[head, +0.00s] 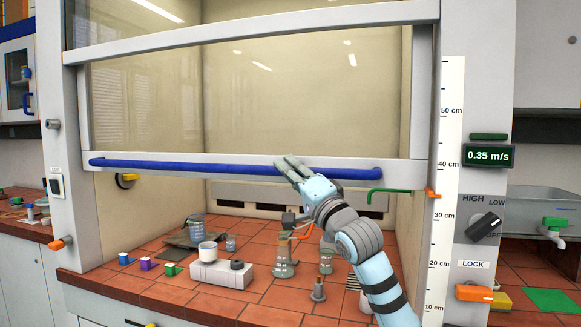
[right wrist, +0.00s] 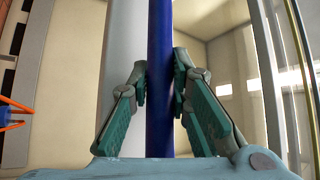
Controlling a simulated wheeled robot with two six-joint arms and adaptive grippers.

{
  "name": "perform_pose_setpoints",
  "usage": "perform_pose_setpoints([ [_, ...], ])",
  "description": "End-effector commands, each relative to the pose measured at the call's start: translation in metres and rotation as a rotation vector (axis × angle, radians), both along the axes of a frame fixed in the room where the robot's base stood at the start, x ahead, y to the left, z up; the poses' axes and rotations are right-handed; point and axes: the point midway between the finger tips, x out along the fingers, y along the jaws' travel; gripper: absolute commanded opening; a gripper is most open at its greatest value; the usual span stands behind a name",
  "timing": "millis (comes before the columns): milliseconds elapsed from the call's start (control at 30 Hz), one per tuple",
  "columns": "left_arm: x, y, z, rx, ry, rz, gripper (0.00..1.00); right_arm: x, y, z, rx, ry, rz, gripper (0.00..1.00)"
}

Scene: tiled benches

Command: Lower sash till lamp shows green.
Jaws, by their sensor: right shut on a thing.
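The fume hood sash (head: 260,35) is a glass pane in a pale frame, partly raised above the tiled bench. A long blue handle bar (head: 200,166) runs along its lower rail. My right gripper (head: 287,164) is shut on the bar, right of its middle. In the right wrist view my right gripper (right wrist: 161,80) has its fingers on both sides of the blue bar (right wrist: 160,125). The lamp (head: 489,136) is a dark green strip that looks unlit, above a display (head: 488,155) reading 0.35 m/s. My left gripper is not in view.
An orange pointer (head: 433,193) stands between 30 and 40 on the height scale (head: 447,240). Flasks (head: 284,262), a white block (head: 222,274) and small cubes (head: 146,264) stand on the bench below the sash. A knob (head: 485,226) and orange lock lever (head: 480,294) are at right.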

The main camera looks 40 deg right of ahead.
Motion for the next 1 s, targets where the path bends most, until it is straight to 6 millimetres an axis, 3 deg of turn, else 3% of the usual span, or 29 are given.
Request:
perform_pose_setpoints([
  [33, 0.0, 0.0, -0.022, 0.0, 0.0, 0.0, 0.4, 0.001, 0.0, -0.025, 0.0, 0.004, -0.001, 0.0],
  [100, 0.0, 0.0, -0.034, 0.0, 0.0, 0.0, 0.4, 0.001, 0.0, -0.039, 0.0, 0.004, -0.001, 0.0],
  [300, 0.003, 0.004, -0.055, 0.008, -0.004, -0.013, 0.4, 0.001, 0.0, -0.063, 0.0, 0.003, 0.0, 0.0],
  [500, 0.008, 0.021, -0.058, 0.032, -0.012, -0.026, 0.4, 0.001, 0.0, -0.07, 0.0, 0.002, -0.001, 0.0],
  [800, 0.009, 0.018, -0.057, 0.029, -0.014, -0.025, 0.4, 0.0, 0.0, -0.068, 0.0, 0.002, -0.001, 0.0],
  [833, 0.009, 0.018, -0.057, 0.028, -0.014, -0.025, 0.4, 0.0, 0.0, -0.068, -0.001, 0.001, -0.001, 0.21],
  [933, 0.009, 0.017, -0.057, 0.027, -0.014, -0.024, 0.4, 0.0, 0.0, -0.068, -0.001, 0.001, -0.001, 0.37],
  [1000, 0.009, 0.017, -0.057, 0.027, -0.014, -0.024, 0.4, 0.0, -0.001, -0.068, 0.0, 0.001, -0.002, 0.39],
])
